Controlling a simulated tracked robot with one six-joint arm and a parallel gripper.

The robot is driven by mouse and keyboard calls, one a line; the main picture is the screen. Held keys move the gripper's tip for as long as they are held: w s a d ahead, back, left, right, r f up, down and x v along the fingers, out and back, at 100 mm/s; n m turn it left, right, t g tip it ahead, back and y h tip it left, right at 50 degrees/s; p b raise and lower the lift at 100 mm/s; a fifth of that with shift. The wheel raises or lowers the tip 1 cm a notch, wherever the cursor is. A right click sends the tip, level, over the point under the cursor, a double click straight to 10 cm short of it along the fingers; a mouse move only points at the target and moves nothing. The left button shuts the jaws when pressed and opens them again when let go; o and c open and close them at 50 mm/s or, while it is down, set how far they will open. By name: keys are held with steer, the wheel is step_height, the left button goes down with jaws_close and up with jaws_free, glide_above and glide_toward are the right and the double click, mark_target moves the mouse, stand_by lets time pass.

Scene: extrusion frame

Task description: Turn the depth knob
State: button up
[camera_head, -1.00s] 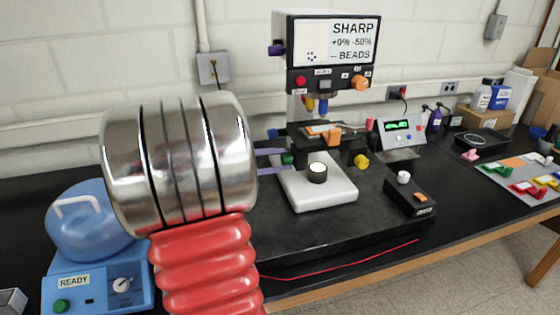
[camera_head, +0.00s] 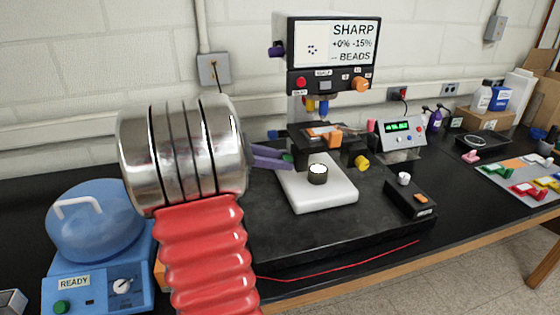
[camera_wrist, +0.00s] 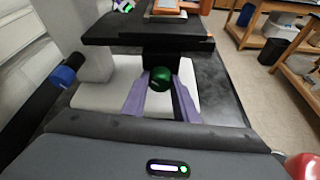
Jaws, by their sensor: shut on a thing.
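A microscope-like device stands on the bench, with a screen (camera_head: 335,40) reading "SHARP", "+0% -15%" and "BEADS". A green round knob (camera_wrist: 160,79) sits at the left side under its black stage (camera_head: 311,151). My gripper (camera_wrist: 160,88) has its two purple fingers on either side of this knob, shut on it. In the head view the fingers (camera_head: 280,157) reach in from the left, and the green knob (camera_head: 288,157) is mostly hidden. No label on the green knob is readable, so I cannot confirm from markings that it is the depth knob.
A yellow knob (camera_head: 361,162) is on the stage's right, an orange dial (camera_head: 360,85) on the screen housing. A white base (camera_head: 325,195) carries a black cylinder (camera_head: 317,174). A blue machine (camera_head: 95,280) marked "READY" stands at left, a black control box (camera_head: 410,197) at right.

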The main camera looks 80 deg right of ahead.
steer(key=shift+d+n+g+y, duration=0.1)
steer(key=shift+n+g+y, duration=0.2)
steer(key=shift+n+y, duration=0.45)
steer(key=o, duration=1.1)
steer(key=shift+c, duration=0.2)
steer(key=shift+w, duration=0.15)
steer(key=v, duration=1.3)
steer(key=shift+w+a, duration=0.25)
